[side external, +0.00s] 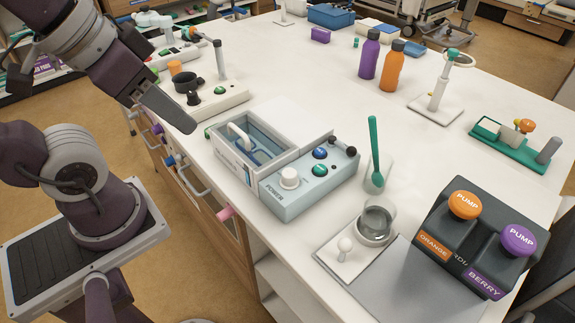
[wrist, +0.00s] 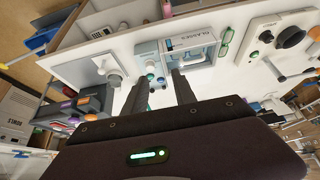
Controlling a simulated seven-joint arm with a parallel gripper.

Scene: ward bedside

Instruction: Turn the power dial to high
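The power dial (side external: 289,178) is a white round knob on the front panel of a pale blue and white device (side external: 320,190), beside the word POWER. Its pointer setting is too small to read. Blue and green buttons sit behind it on the same panel. The device shows in the wrist view (wrist: 151,50), with the dial small and indistinct. My gripper (wrist: 158,74) is open and empty, its two dark fingers apart.
An open tray section (side external: 262,140) adjoins the panel on the left. A green-handled tool (side external: 375,150), a small beaker (side external: 376,222) and a pump unit (side external: 478,235) stand to the right. A beige switch box (side external: 205,103) is behind left. The white table is clear toward the middle back.

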